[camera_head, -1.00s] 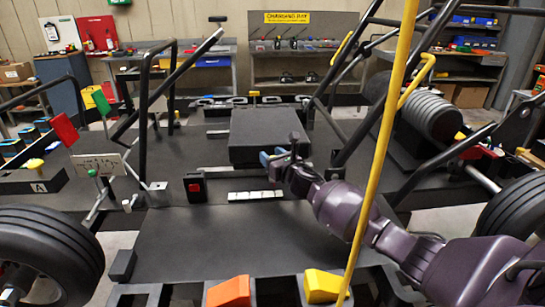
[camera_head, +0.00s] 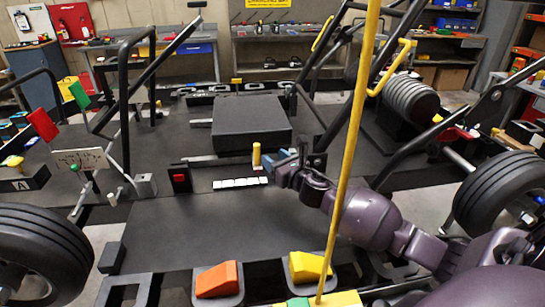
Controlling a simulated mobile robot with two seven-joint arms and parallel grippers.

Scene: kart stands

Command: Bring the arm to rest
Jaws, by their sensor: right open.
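My right arm comes in from the lower right, dark purple. Its gripper (camera_head: 285,160) is open, its blue-grey fingertips pointing left over the kart's floor. A short yellow upright post (camera_head: 256,156) stands just left of the fingertips in the picture; whether they touch it, I cannot tell. The black box (camera_head: 250,122) on the kart is behind the gripper. My left gripper is not in view.
A tall yellow pole (camera_head: 352,150) rises in front of my right forearm. Black frame bars (camera_head: 420,150) stand beyond it. An orange pedal (camera_head: 216,279) and a yellow pedal (camera_head: 309,267) are at the front. Wheels (camera_head: 42,255) flank the kart. The near floor panel (camera_head: 210,230) is clear.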

